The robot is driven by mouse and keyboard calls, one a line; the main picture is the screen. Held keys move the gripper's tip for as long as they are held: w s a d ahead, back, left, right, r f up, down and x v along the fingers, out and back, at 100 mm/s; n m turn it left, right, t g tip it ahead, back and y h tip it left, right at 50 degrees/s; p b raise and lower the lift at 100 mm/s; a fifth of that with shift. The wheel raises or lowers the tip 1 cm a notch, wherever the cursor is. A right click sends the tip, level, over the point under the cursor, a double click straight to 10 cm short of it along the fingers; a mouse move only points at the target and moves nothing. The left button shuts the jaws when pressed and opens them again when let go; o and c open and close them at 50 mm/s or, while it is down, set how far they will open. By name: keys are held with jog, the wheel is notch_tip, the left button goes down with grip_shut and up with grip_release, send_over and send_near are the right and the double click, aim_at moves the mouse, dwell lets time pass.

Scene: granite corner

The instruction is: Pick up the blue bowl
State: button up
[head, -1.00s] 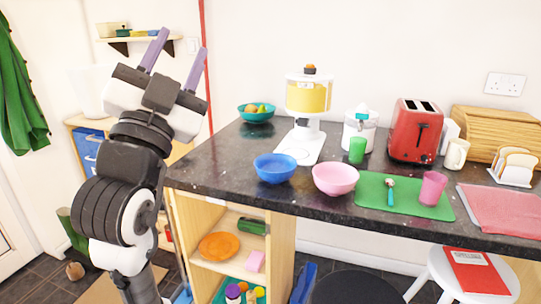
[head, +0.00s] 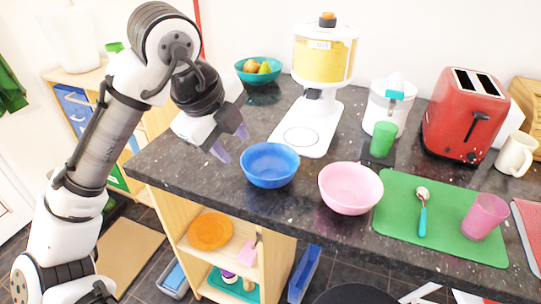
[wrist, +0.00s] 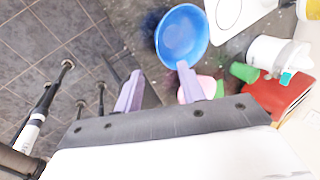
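The blue bowl (head: 270,165) stands upright and looks empty on the dark granite counter, near its front edge. My gripper (head: 232,146) is up and to the left of the bowl, above the counter, pointing down and to the right. Its two purple fingers are spread apart with nothing between them. In the wrist view the blue bowl (wrist: 182,36) lies beyond the fingertips of my gripper (wrist: 160,82), apart from them. No part of the bowl is hidden in the head view.
A pink bowl (head: 350,187) stands just right of the blue bowl. A white machine with a yellow container (head: 323,55) stands behind it. A teal bowl of fruit (head: 258,70) is farther back. A green mat (head: 440,225) with a spoon and pink cup lies to the right.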

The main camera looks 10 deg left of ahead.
aim_at(253, 176)
jog(key=x, duration=0.8)
jog(key=shift+s, duration=0.15)
jog(key=shift+d+p+x, duration=0.15)
jog(key=shift+p+x, duration=0.05)
jog(key=shift+x, duration=1.2)
jog(key=shift+d+p+x, duration=0.15)
jog(key=shift+p+x, duration=0.05)
jog(key=shift+x, duration=1.2)
jog(key=shift+s, duration=0.2)
grip_shut()
